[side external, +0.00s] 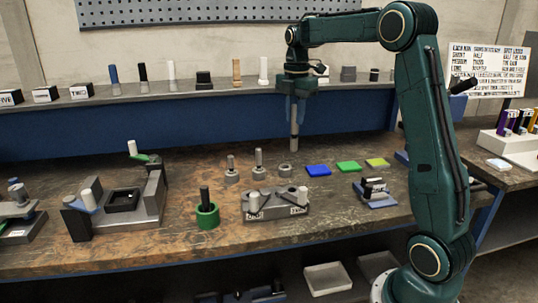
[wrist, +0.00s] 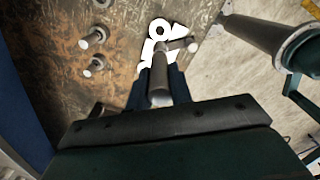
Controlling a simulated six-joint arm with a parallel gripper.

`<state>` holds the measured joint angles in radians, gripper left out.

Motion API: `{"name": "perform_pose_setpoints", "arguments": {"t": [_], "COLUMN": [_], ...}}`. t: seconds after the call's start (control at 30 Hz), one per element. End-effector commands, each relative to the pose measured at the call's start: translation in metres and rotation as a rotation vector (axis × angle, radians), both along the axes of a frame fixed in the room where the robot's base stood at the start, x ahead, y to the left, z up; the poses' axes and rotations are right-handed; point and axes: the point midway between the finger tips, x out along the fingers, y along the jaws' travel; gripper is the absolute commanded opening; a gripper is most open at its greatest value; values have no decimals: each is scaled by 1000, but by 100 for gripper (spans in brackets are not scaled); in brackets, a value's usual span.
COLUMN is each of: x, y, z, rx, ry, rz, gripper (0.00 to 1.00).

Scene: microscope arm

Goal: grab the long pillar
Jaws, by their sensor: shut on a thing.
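My gripper (side external: 296,108) points down above the workbench, left of my arm. It is shut on a long grey pillar (side external: 294,138), which hangs upright below the fingers. In the wrist view the fingers (wrist: 160,88) flank the same pillar (wrist: 160,97), seen nearly end-on. In the side view its lower end appears near the back of the bench. I cannot tell whether it touches the surface. Its upper part is hidden by the fingers.
Short grey pillars on round bases (side external: 258,160) stand in front. Blue (side external: 318,170), green (side external: 348,166) and yellow (side external: 377,162) pads lie to the right. A labelled grey block (side external: 275,207) and a green ring with a black post (side external: 207,213) are nearer. The back shelf (side external: 130,100) carries several pillars.

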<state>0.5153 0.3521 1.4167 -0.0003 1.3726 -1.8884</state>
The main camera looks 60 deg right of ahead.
Motion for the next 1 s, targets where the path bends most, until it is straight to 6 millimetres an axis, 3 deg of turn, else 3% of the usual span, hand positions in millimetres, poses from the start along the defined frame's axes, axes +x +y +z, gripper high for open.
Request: {"name": "perform_pose_setpoints", "arguments": {"t": [0.3, 1.0], "x": [0, 1], "y": [0, -1], "z": [23, 23], "rx": [-2, -1], "ry": [-3, -2], "rz": [0, 0], "gripper": [0, 0]}}
